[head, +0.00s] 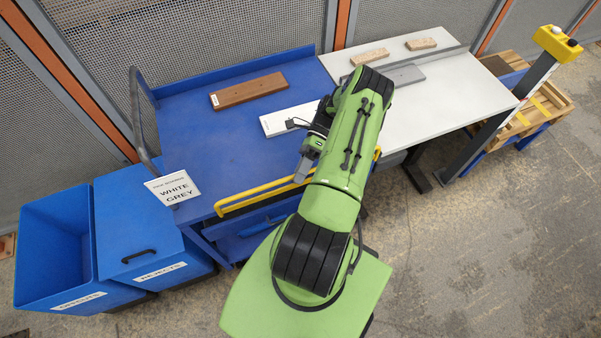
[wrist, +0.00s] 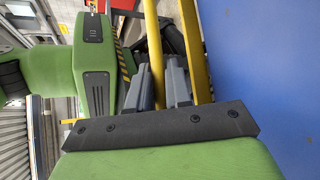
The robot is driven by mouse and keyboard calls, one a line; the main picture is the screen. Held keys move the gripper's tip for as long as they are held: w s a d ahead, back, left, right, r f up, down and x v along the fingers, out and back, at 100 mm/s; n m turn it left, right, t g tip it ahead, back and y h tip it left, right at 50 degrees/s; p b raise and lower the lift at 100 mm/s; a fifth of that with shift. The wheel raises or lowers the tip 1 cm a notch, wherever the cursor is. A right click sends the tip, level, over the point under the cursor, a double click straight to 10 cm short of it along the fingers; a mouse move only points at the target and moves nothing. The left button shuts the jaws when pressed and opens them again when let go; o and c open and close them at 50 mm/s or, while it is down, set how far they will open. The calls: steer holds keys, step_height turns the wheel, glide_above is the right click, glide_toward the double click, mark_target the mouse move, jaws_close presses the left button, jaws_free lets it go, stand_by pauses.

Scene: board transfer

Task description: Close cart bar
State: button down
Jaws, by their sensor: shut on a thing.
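The yellow cart bar (head: 258,194) runs along the front edge of the blue cart (head: 190,121), and my arm hides part of it. My gripper (head: 302,172) is at the bar, reaching down over the front edge from above. In the wrist view, the grey fingers of my gripper (wrist: 162,80) stand on either side of one yellow rail of the cart bar (wrist: 153,45) and are shut on it. A second yellow rail runs beside the fingers, on their right. The bar's latch or end fitting cannot be made out.
A brown board (head: 248,91) and a white board (head: 288,119) lie on the cart. A grey board (head: 396,76) and two wooden blocks lie on the white table (head: 440,95). Open floor lies right.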

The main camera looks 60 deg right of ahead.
steer(key=shift+f, duration=0.1)
steer(key=c, duration=1.1)
jaws_free()
steer(key=shift+c, duration=0.2)
steer(key=b+v, duration=0.1)
steer(key=v, duration=0.5)
steer(key=shift+d, duration=0.25)
steer(key=shift+w+d+r, duration=0.1)
steer(key=shift+d+r, duration=0.25)
steer(key=shift+d, duration=0.15)
